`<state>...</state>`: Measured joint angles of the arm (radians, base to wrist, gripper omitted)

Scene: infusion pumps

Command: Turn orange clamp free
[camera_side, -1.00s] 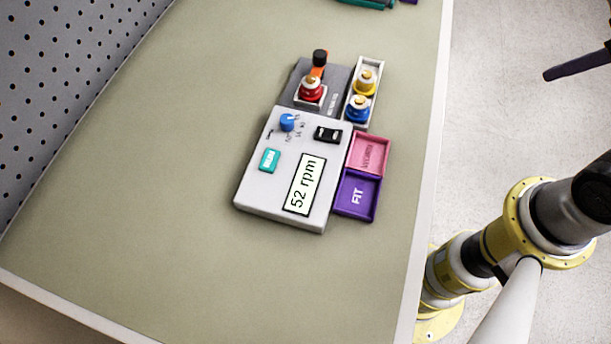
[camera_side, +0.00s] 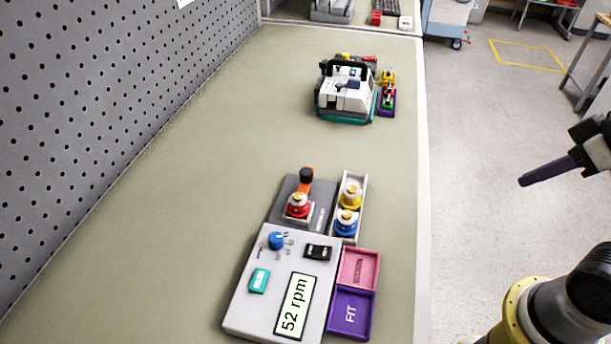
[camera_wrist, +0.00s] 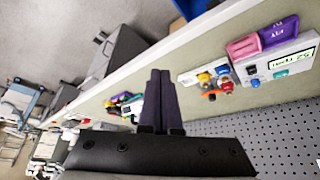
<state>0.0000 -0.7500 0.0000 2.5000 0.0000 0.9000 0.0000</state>
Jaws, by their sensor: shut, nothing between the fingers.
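The orange clamp (camera_side: 311,187) is a lever with a black knob (camera_side: 306,174), at the back of a dark grey base, just behind a red fitting (camera_side: 298,205). In the wrist view the orange clamp (camera_wrist: 209,95) shows small, right of my fingers. The pump console (camera_side: 270,300), reading "52 rpm", stands in front of the base. My gripper (camera_side: 522,182) is off to the right, beyond the bench edge in the side view, well apart from the clamp. Its dark fingers (camera_wrist: 160,76) are shut together with nothing between them.
A narrow tray (camera_side: 361,182) holds yellow and blue fittings right of the base. A pink tray (camera_side: 374,270) and a purple FIT tray (camera_side: 365,315) adjoin the console. Another pump (camera_side: 345,88) stands farther back. A pegboard (camera_side: 110,110) lines the left; bench between is clear.

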